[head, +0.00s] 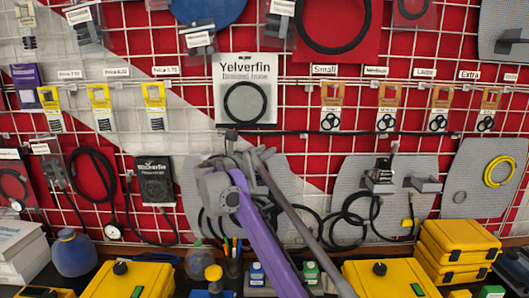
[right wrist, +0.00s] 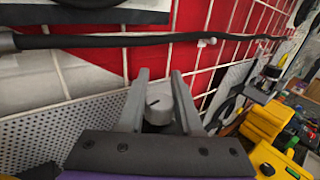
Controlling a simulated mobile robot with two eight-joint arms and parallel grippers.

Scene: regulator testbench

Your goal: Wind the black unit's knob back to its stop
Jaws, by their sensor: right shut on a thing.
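In the right wrist view a round grey knob (right wrist: 159,103), with a dark mark on its face, sits between the two fingers of my right gripper (right wrist: 159,76). The fingers are shut on it, one on each side. In the head view my right gripper (head: 242,157) is up against the left grey perforated panel (head: 192,208). It hides the knob and most of the unit there, so I cannot tell the unit's colour. Another unit with a dark top (head: 380,175) is on the right grey panel. My left gripper is not in view.
A dark hose (head: 340,133) runs across the wire grid above the panels. Yellow cases (head: 462,242) stand at the right, with another yellow case (head: 128,280) at the lower left. Pens in a cup (head: 232,262) and small bottles stand below my arm.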

